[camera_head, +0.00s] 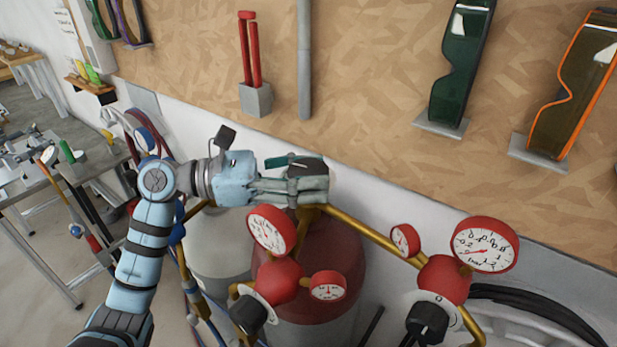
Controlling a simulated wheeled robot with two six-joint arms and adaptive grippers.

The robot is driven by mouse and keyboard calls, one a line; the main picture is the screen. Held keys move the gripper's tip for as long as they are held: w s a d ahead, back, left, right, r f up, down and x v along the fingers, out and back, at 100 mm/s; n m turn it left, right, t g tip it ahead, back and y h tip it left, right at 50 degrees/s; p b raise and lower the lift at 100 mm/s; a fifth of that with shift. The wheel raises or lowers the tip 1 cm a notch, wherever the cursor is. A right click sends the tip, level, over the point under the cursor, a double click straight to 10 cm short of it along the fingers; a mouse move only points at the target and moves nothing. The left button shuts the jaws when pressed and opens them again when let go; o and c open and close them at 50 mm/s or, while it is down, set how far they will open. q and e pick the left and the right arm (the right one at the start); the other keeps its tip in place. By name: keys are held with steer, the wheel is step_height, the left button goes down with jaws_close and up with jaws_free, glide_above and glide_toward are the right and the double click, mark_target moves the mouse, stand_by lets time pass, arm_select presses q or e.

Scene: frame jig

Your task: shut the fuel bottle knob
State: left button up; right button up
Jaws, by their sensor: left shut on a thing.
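The red fuel bottle (345,250) stands against the wall below the board, with brass valve fittings at its top. My left arm comes in from the left, and my left gripper (312,184) is at the top of this bottle, above the brass fitting. The gripper is shut on the fuel bottle knob. My right gripper is not in view.
Red regulators with white gauges (485,245) and black knobs (427,322) sit in front and to the right. A brass pipe (365,232) runs right from the bottle top. Goggles (463,65) hang above. A grey bottle (215,245) and hoses are at left.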

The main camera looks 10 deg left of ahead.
mark_target(308, 167)
arm_select(q)
steer(key=m+g+b, duration=0.2)
steer(key=g+b, duration=0.1)
steer(key=g, duration=0.1)
steer(key=shift+f+m+h+b, duration=0.1)
steer(key=shift+m+h+b, duration=0.2)
steer(key=shift+m+h, duration=0.1)
steer(key=m+g+b, duration=0.1)
steer(key=m+g, duration=0.1)
steer(key=g, duration=0.1)
steer(key=shift+b, duration=0.4)
steer(key=shift+m+g+y+b, duration=0.4)
steer(key=shift+m+g, duration=0.5)
steer(key=shift+g, duration=0.7)
steer(key=o, duration=1.2)
step_height(308, 167, up, 10)
steer(key=shift+r, duration=0.15)
